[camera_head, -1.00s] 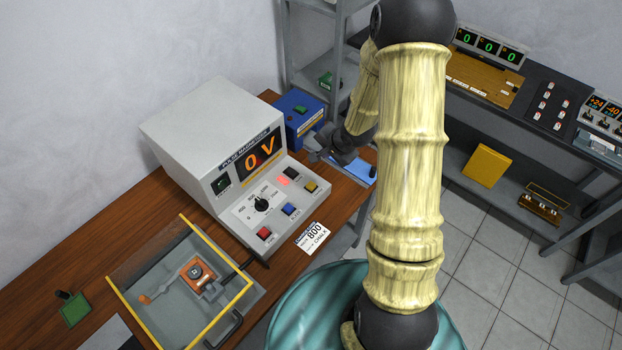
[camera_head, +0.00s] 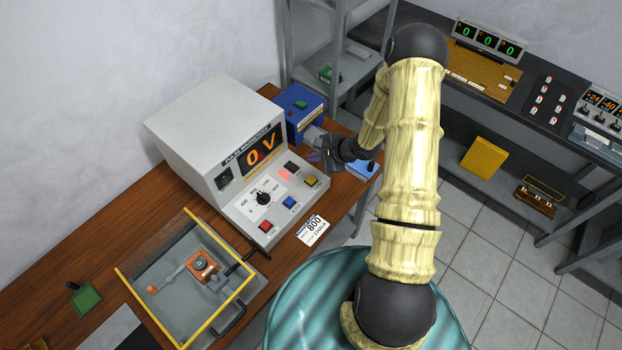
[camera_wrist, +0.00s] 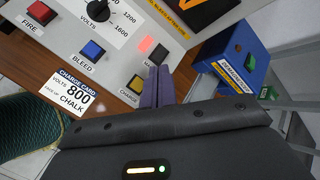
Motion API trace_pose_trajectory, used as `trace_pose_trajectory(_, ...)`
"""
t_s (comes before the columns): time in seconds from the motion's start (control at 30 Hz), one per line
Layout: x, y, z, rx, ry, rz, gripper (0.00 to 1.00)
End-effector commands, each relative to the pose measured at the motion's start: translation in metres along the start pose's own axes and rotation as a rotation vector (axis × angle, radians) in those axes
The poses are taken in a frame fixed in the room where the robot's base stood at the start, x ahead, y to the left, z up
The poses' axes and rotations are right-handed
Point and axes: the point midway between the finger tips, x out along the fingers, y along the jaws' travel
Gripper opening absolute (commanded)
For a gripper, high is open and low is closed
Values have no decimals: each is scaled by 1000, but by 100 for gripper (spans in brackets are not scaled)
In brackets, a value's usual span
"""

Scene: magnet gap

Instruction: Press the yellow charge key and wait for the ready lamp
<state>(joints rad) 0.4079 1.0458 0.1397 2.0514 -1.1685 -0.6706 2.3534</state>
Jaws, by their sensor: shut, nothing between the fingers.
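The yellow charge key (camera_head: 311,181) is at the right front of the sloping panel on the grey pulse magnetizer (camera_head: 205,125). In the wrist view the key (camera_wrist: 136,84) sits just left of my purple fingers, above its "CHARGE" label. My gripper (camera_head: 327,164) is shut and empty, its fingers close beside the key; I cannot tell whether they touch the panel. The display (camera_head: 262,157) reads 0 V. A red lamp (camera_wrist: 146,43) glows beside a dark square (camera_wrist: 159,53); the lamp's label cannot be read, so I cannot tell which lamp is ready.
A red fire key (camera_head: 265,226) and a blue bleed key (camera_head: 289,202) share the panel. A charge card (camera_head: 312,230) reading 800, chalk, lies in front. A blue box (camera_head: 300,112) stands behind my gripper. A yellow-edged clear case (camera_head: 190,272) is at the front left.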

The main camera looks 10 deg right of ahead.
Motion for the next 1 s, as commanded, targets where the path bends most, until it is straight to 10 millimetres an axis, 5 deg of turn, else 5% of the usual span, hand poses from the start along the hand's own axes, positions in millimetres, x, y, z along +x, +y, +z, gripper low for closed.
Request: trace_pose_trajectory(1.0,59,43,-43,-1,0,1,0)
